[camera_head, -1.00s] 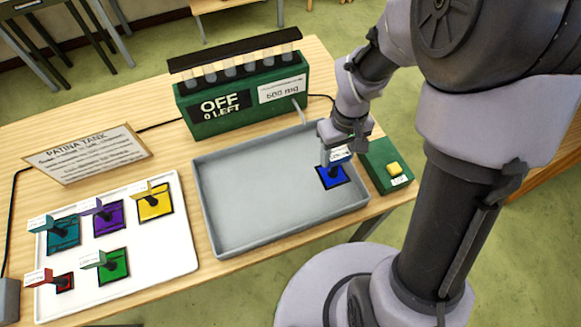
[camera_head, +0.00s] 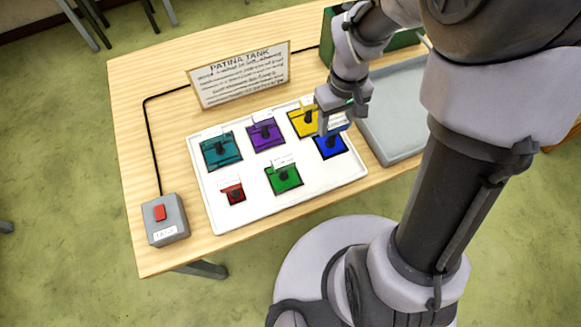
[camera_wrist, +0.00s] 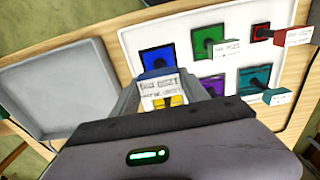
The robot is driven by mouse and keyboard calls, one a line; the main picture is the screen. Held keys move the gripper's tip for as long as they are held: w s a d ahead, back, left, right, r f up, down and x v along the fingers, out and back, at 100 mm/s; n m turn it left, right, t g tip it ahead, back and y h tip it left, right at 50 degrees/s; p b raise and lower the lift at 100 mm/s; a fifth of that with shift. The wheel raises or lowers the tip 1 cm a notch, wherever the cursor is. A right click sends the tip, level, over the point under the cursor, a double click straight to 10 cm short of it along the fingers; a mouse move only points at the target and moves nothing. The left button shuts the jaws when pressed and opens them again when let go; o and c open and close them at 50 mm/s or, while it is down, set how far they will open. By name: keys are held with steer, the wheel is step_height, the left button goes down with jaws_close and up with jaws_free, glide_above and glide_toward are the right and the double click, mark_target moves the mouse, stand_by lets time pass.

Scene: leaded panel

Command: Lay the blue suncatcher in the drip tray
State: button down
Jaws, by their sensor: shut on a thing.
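The blue suncatcher (camera_head: 330,146) is a square dark-edged panel under my gripper (camera_head: 330,124), which is shut on its upright holder. It is over the right part of the white tray (camera_head: 225,212), beside the yellow suncatcher (camera_head: 304,122) and near the green suncatcher (camera_head: 284,178). I cannot tell whether it touches the tray. In the wrist view the blue panel (camera_wrist: 157,57) shows past a white tag (camera_wrist: 160,88) between my fingers. The grey tray (camera_head: 385,148) is to the right, partly hidden by my arm. No readable label says which is the drip tray.
Teal (camera_head: 221,150), purple (camera_head: 266,135) and red (camera_head: 233,193) suncatchers with tags fill the white tray's left side. Behind stands a patina tank sign (camera_head: 240,78). A grey box with a red switch (camera_head: 162,218) is at the left edge. My arm hides most of the green box (camera_head: 402,50).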

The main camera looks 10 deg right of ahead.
mark_target(334, 142)
steer(key=f+b, duration=0.1)
steer(key=f, duration=0.5)
steer(key=d+f+b, duration=0.1)
steer(key=f, duration=0.2)
steer(key=shift+w+f+b, duration=0.1)
steer(key=shift+f+b, duration=0.25)
steer(key=shift+f, duration=0.05)
steer(key=shift+w+d+r, duration=0.1)
steer(key=c, duration=0.6)
jaws_free()
